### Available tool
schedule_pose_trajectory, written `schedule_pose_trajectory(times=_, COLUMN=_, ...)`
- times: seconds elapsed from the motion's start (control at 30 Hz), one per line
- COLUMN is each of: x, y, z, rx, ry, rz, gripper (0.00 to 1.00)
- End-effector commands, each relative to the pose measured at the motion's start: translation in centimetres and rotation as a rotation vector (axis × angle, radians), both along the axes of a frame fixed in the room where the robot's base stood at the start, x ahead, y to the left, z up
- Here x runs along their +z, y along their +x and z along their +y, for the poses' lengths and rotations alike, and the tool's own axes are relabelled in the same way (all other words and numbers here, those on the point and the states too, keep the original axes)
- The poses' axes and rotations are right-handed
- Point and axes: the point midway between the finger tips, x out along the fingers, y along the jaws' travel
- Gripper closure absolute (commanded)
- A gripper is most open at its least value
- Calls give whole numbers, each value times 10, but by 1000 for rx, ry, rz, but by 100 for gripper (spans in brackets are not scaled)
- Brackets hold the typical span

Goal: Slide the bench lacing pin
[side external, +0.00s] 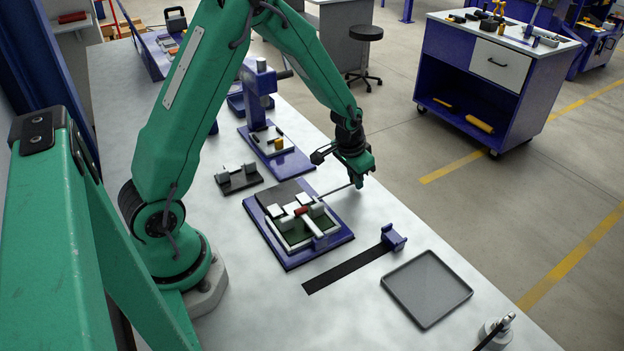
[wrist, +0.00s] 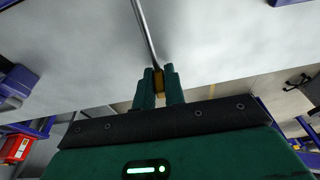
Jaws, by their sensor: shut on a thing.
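The lacing pin (side external: 335,190) is a thin grey metal rod. My gripper (side external: 357,180) is shut on its end, above the bench's right edge. In the wrist view, the pin (wrist: 145,35) runs up from between the fingers of my gripper (wrist: 158,85), with a yellow-orange part at the gripped end. In the side view, the pin points left toward the blue bench fixture (side external: 287,262), which holds pale blocks, a red piece (side external: 301,211) and a green inset. The pin's far tip lies close to the fixture's right side; I cannot tell whether it touches.
A black strip with a blue block (side external: 393,237) and a grey tray (side external: 427,288) lie in front of the fixture. A blue press stand (side external: 262,90) and a small dark holder (side external: 238,179) stand behind it. Bare bench lies between fixture and right edge.

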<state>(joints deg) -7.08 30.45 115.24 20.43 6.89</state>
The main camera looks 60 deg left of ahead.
Motion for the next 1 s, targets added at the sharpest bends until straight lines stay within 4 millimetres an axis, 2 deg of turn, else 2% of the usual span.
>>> schedule_pose_trajectory(times=0.47, x=1, y=0, z=0, rx=1, ry=1, rz=-3, gripper=100)
schedule_pose_trajectory(times=1.0, x=1, y=-10, z=1, rx=1, ry=2, rz=-4, gripper=100)
